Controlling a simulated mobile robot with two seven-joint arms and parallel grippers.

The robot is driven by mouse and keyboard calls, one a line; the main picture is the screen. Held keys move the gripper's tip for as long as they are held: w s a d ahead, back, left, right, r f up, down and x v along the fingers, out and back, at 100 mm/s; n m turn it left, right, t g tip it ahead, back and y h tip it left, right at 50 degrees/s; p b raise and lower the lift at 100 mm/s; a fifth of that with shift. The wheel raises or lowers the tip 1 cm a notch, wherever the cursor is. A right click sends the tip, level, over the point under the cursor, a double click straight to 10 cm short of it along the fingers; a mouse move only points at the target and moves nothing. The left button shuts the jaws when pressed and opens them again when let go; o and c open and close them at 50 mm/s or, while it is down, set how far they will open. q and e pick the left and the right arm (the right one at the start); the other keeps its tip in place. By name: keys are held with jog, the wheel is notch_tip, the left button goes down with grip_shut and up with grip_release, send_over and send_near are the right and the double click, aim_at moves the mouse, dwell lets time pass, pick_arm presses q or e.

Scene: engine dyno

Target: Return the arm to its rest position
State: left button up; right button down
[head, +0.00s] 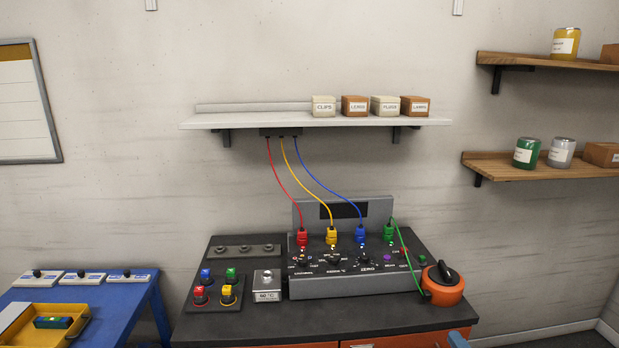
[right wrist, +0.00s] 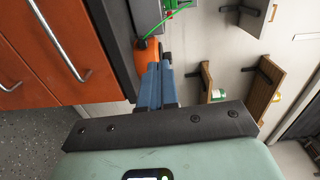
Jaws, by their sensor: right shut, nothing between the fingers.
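My right gripper (head: 459,340) shows only as a blue tip at the bottom edge of the head view, in front of the bench's right front edge. In the right wrist view its two blue fingers (right wrist: 159,70) are together with nothing between them. The rest of my right arm is outside the head view. My left gripper is in neither view.
The dark bench (head: 330,326) carries a grey control console (head: 350,283) with colored plugs and cables. An orange round unit (head: 443,291) stands at its right end, close to my right gripper. Orange drawers (right wrist: 70,35) are below. A blue table (head: 100,300) stands left.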

jog(key=s+a+f+n+g+y+p, duration=0.15)
jog(key=s+a+f+g, duration=0.3)
jog(key=f, duration=0.85)
jog(key=s+a+f+n+g+h+p, duration=0.1)
jog(key=s+a+f+n+g, duration=0.3)
jog(key=f, duration=0.9)
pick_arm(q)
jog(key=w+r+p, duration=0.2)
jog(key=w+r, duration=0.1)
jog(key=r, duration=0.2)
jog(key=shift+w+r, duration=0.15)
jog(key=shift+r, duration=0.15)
pick_arm(e)
jog(key=s+a+f+n+g, duration=0.2)
jog(key=s+a+f+g, duration=0.1)
jog(key=s, duration=0.6)
jog(key=s+a+f+n+g+y, duration=0.1)
jog(key=s+a+f+n+g, duration=0.2)
jog(key=s, duration=0.6)
jog(key=s+a+f+n+g+y, duration=0.1)
jog(key=s+a+f+g, duration=0.3)
jog(key=s, duration=0.6)
jog(key=shift+a+f+n, duration=0.65)
jog(key=shift+a+f, duration=0.25)
jog(key=shift+a, duration=0.15)
